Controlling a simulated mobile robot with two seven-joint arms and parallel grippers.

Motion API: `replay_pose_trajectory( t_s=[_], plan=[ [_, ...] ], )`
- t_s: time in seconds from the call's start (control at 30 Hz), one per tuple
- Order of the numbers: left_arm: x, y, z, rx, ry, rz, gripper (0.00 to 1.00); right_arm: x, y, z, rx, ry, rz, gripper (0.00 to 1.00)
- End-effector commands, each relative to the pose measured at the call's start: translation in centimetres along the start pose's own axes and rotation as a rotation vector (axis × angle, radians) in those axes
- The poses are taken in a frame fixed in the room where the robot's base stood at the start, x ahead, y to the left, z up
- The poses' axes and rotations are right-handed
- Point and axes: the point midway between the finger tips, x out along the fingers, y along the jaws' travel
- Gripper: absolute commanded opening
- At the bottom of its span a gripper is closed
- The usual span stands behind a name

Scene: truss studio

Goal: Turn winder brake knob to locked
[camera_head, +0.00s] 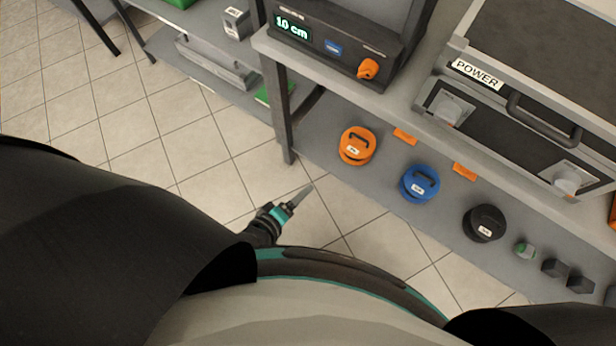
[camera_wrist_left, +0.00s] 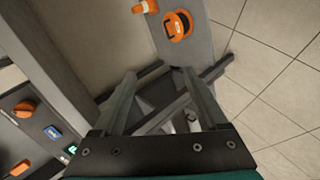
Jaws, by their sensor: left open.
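A dark device (camera_head: 345,50) with a green display reading "10 cm" sits on the bench at the top of the head view. Its front carries a blue button or label (camera_head: 333,48) and an orange knob (camera_head: 367,69). The left wrist view shows a panel at its left edge with two orange knobs, one higher (camera_wrist_left: 25,108) and one lower (camera_wrist_left: 20,168). I cannot read which is the brake knob. My left gripper (camera_head: 302,194) is open and empty, low over the floor in front of the bench, apart from the device. My right gripper is out of view.
A bench leg (camera_head: 284,120) stands close beyond my left gripper. A case marked POWER (camera_head: 510,95) sits on the bench at right. Tiled floor (camera_head: 170,150) is open at left.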

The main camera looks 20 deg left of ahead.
Motion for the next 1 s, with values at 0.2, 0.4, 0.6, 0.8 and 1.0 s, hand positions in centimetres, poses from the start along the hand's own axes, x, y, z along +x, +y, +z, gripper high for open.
replay_pose_trajectory(
  t_s=[0.2,0.4,0.6,0.8,1.0],
  plan=[
    [-0.2,-2.5,0.1,0.131,-0.019,-0.076,0.75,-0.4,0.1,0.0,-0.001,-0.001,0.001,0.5],
    [-0.3,-3.3,0.1,0.169,-0.027,-0.098,0.75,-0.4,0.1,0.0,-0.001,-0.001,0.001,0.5],
    [-0.3,-3.3,0.1,0.169,-0.027,-0.098,0.75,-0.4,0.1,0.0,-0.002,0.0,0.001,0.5],
    [-0.3,-3.3,0.1,0.168,-0.026,-0.098,0.75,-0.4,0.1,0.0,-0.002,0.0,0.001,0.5],
    [-0.4,-4.3,0.2,0.206,-0.036,-0.124,0.75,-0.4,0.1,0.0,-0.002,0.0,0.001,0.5]
  ],
)
